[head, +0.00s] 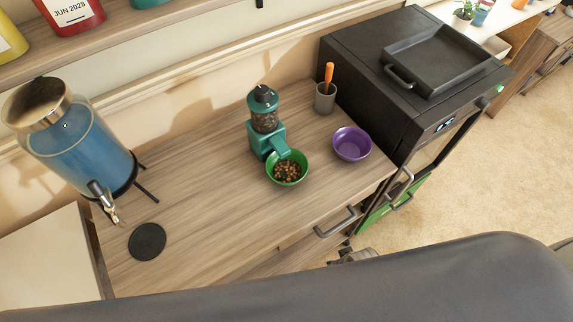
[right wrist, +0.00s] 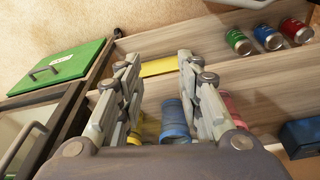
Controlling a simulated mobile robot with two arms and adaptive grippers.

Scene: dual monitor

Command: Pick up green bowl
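The green bowl (head: 289,182) sits upright on the wooden counter, holding small brown pieces. It stands at the spout of a teal dispenser (head: 266,130), which partly overlaps its far left rim. My right gripper (right wrist: 157,63) is open in the right wrist view, with its two fingers apart and nothing between them. In the head view only a small part of a gripper shows at the counter's front edge, well below and right of the bowl. My left gripper is not in view.
A purple bowl (head: 351,144) and a grey cup (head: 325,98) stand right of the green bowl. A blue drink dispenser (head: 75,145) and black coaster (head: 147,241) are left. A drawer handle (head: 336,222) juts from the front.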

